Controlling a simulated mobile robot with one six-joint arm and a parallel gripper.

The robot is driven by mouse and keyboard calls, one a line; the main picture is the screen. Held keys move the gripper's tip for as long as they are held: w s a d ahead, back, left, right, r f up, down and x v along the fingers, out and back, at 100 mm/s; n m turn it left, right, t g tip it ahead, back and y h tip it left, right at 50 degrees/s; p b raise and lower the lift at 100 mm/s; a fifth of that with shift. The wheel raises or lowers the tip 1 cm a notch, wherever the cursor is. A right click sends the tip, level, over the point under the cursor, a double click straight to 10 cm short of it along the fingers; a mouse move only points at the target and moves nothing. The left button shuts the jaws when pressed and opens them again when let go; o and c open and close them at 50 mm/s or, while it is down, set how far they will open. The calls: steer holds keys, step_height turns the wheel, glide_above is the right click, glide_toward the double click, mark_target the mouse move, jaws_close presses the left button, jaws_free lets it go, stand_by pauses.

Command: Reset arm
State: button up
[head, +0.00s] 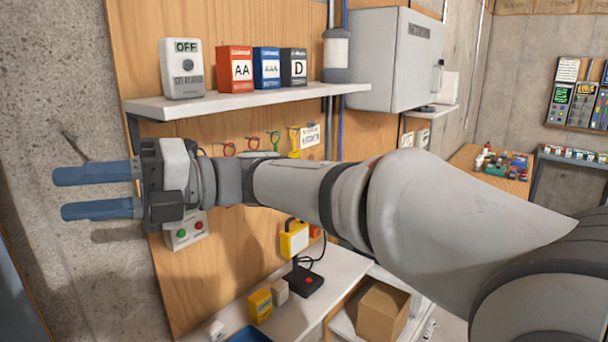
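My arm reaches from the lower right across the picture to the left. My gripper (88,194) is at its end, in front of the concrete wall at the left. Its two blue fingers point left and stand apart, with a clear gap between them. Nothing shows between the fingers. The gripper is below and left of the white shelf and hides part of the wooden panel.
The white shelf (310,91) holds an OFF switch box (181,69) and AA (234,69), AAA (267,68) and D (293,68) boxes. A button box (186,232) is below the gripper. A lower shelf holds a joystick (303,281) and yellow items. A grey cabinet (397,60) hangs behind.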

steer(key=w+d+f+m+t+y+b, duration=0.1)
steer(key=w+d+m+t, duration=0.3)
steer(key=w+m+t, duration=0.55)
steer(key=w+d+f+m+t+y+b, duration=0.15)
steer(key=w+d+m+t, duration=0.25)
steer(key=w+m+t, duration=0.5)
steer(key=w+d+f+m+t+h+b, duration=0.15)
steer(key=d+f+m+t+h, duration=0.25)
steer(key=d+f+m+h, duration=0.45)
steer(key=w+d+f+m+t+h, duration=0.4)
steer(key=d+m, duration=0.3)
steer(key=d, duration=0.4)
steer(key=s+d+f+m+g+h+b, duration=0.1)
steer(key=s+d+f+m+g+h, duration=0.4)
steer(key=d+f, duration=0.35)
steer(key=s+d+f+m+g+b, duration=0.1)
steer(key=s+f+m+g, duration=0.2)
steer(key=s+f, duration=0.4)
steer(key=s+d+f+m+g+b, duration=0.1)
steer(key=s+d+f+m+g, duration=0.1)
steer(key=s+f+m+g, duration=0.2)
steer(key=s+f+m, duration=0.1)
steer(key=s+f, duration=0.2)
steer(key=s, duration=0.3)
steer(key=shift+s+d+f+h, duration=0.3)
steer(key=shift+s+f+h, duration=0.1)
